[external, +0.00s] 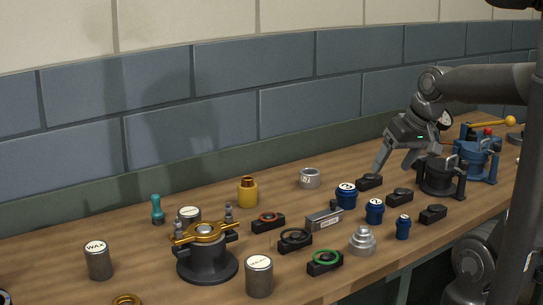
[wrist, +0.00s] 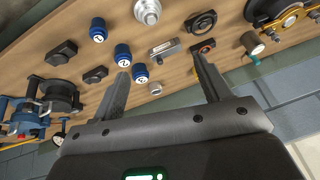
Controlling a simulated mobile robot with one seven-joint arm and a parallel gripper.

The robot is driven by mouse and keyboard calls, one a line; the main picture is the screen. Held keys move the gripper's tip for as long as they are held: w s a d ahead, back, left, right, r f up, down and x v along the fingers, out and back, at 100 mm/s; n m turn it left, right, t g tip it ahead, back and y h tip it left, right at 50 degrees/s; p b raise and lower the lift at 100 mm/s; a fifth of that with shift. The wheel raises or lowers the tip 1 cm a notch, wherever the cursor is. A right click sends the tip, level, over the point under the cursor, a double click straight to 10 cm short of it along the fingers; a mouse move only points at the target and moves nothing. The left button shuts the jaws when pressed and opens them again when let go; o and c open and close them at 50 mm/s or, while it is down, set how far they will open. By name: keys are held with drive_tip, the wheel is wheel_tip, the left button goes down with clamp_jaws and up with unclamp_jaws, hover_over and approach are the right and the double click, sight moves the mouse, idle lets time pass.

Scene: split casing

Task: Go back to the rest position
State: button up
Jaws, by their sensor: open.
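My gripper (external: 393,170) hangs over the right part of the workbench in the external view. Its two fingers are spread apart with nothing between them. In the wrist view the gripper (wrist: 160,68) also shows both fingers apart. Blue numbered cylinders (external: 374,211) stand on the bench below and left of it. A black block (external: 369,181) lies near the left fingertip; I cannot tell whether they touch. A dark round fixture (external: 438,177) stands just right of the fingers.
A blue clamp fixture (external: 478,160) with a yellow-knobbed lever stands at the far right. A black casing with a gold ring (external: 205,232), labelled cans such as the wax can (external: 98,261), and several small parts fill the bench's left and middle. A tiled wall (external: 270,65) rises behind.

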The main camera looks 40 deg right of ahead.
drive_tip(key=shift+s+d+r+n+t+h, duration=0.1)
drive_tip(key=shift+s+d+n+t+h, duration=0.15)
drive_tip(key=shift+s+d+n, duration=0.3)
drive_tip(key=shift+s+d+r+n+t+h, duration=0.15)
drive_tip(key=shift+s+d+n+h, duration=0.15)
drive_tip(key=shift+s, duration=0.35)
drive_tip(key=shift+f, duration=0.1)
idle(3.7)
